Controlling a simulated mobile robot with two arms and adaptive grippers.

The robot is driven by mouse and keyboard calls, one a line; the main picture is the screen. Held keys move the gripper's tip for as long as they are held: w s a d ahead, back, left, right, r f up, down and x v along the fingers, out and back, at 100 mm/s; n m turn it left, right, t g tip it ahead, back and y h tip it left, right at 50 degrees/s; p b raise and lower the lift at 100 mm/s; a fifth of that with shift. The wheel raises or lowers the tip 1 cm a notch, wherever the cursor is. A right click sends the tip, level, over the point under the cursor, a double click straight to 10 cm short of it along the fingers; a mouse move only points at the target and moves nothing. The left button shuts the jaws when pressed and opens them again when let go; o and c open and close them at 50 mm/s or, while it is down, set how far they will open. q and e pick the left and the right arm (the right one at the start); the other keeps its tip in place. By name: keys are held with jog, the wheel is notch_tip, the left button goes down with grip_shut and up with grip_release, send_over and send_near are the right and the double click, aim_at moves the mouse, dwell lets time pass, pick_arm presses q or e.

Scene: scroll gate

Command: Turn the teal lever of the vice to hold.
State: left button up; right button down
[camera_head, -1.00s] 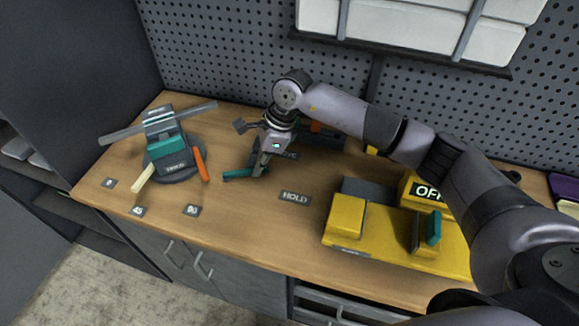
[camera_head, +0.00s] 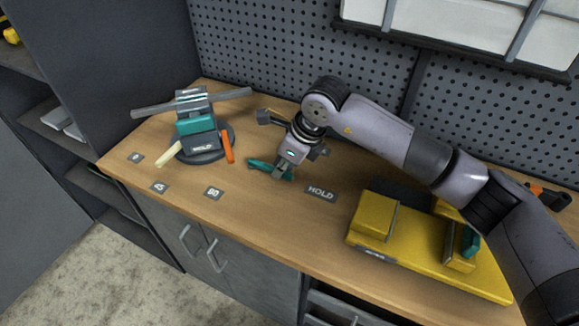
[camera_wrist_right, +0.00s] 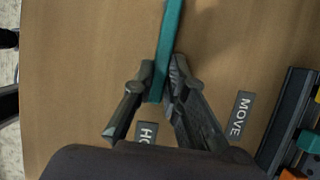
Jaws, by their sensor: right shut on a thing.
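The teal lever (camera_head: 265,166) lies low over the bench, sloping down to the right towards the HOLD label (camera_head: 320,193). My right gripper (camera_head: 285,174) is shut on its near right end. In the right wrist view the lever (camera_wrist_right: 170,35) runs up out of frame from between the fingertips (camera_wrist_right: 162,74). The HOLD label is partly hidden behind my gripper there, and a MOVE label (camera_wrist_right: 240,114) is to the right. A grey vice-like device with a teal block (camera_head: 196,125) stands at the left. The lever's mounting is not clear. My left gripper is not in view.
A yellow fixture (camera_head: 375,215) with a teal handle (camera_head: 471,241) stands at the right. An orange lever (camera_head: 227,147) and a cream lever (camera_head: 168,155) stick out from the grey device. Small number labels lie before it. A pegboard (camera_head: 270,50) backs the bench.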

jog(key=c, duration=1.6)
grip_release()
jog(key=v, duration=1.2)
